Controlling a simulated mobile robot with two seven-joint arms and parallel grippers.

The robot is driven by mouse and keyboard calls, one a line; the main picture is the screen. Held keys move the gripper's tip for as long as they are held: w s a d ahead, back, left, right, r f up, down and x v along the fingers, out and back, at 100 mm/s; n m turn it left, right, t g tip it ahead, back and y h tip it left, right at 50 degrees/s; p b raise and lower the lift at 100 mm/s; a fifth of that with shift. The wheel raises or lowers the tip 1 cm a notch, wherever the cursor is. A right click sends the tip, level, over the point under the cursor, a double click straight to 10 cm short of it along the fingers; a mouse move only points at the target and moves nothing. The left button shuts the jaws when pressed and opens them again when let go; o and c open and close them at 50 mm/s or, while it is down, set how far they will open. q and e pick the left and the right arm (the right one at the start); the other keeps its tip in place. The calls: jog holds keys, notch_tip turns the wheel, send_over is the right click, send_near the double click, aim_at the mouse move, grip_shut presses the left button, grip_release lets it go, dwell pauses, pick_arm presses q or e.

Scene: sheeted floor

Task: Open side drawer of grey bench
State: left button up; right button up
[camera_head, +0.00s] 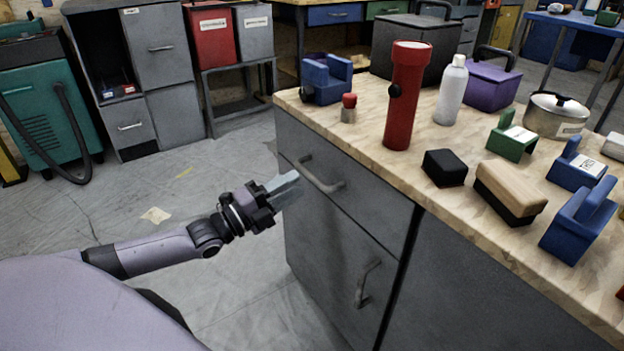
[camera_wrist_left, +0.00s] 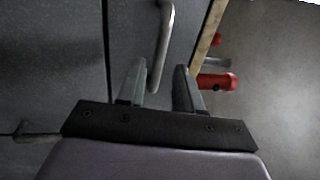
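The grey bench has a side drawer (camera_head: 350,192) under its wooden top, and the drawer front looks closed. Its bar handle (camera_head: 322,178) is grey; it also shows in the left wrist view (camera_wrist_left: 164,40). My left gripper (camera_head: 296,184) is just left of this handle, fingers pointing at the drawer front. In the left wrist view, the fingers (camera_wrist_left: 160,72) are apart, with the handle bar showing in the gap between them. I cannot tell whether the bar is inside the fingers or just beyond. No contact is clear. My right gripper is not in view.
Below the drawer is a cupboard door with a handle (camera_head: 365,284). The bench top (camera_head: 390,165) holds a red flashlight (camera_head: 404,98), a white bottle (camera_head: 452,92), a brush (camera_head: 511,190) and several other items. The floor (camera_head: 185,205) left of the bench is mostly clear.

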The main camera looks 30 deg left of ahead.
aim_at(310, 173)
pick_arm(q)
jog(key=shift+b+x, duration=0.85)
jog(key=shift+x, duration=1.85)
grip_shut()
